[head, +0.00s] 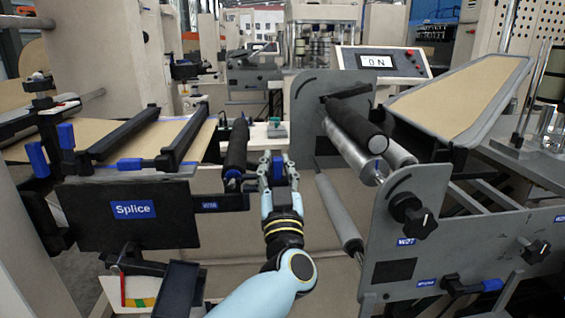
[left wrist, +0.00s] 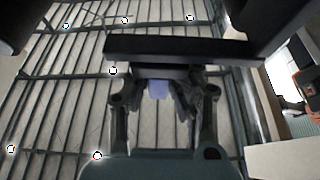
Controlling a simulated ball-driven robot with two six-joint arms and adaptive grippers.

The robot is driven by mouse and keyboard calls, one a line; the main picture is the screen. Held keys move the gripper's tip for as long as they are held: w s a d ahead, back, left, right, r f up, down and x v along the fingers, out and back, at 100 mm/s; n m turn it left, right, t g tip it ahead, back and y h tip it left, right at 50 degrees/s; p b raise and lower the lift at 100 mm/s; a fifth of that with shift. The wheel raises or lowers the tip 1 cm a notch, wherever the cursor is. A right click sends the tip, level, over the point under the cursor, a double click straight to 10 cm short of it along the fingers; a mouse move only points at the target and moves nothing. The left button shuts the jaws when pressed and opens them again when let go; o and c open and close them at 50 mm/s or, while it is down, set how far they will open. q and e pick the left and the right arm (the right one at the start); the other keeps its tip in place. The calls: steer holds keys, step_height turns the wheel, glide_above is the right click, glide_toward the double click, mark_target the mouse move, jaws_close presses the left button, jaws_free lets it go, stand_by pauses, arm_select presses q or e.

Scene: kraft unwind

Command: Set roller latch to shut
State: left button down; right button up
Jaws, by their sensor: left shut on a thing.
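A blue piece (head: 278,168), which looks like the handle of the roller latch, sits just right of the upright black roller (head: 237,145) in the head view. My left gripper (head: 277,160) reaches up from below and is shut on this piece, which its fingers partly cover. In the left wrist view the gripper (left wrist: 160,100) has a bluish piece (left wrist: 158,89) between its fingers, under a dark bar (left wrist: 165,48). Which way the latch is turned cannot be told. My right gripper is out of view.
A dark plate with a Splice label (head: 133,209) and a brown web table (head: 130,140) stand on the left. A grey side plate (head: 400,235) with black knobs, rollers and another blue handle (head: 470,286) stands on the right. A display panel (head: 382,63) reads ON.

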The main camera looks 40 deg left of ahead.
arm_select(q)
steer(key=s+a+p, duration=0.2)
steer(key=s+a, duration=0.1)
steer(key=shift+a+f, duration=0.15)
steer(key=c, duration=1.2)
jaws_free()
steer(key=shift+s+a, duration=0.1)
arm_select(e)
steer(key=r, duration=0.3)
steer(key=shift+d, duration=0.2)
arm_select(q)
steer(key=v, duration=0.7)
steer(key=shift+d, duration=0.25)
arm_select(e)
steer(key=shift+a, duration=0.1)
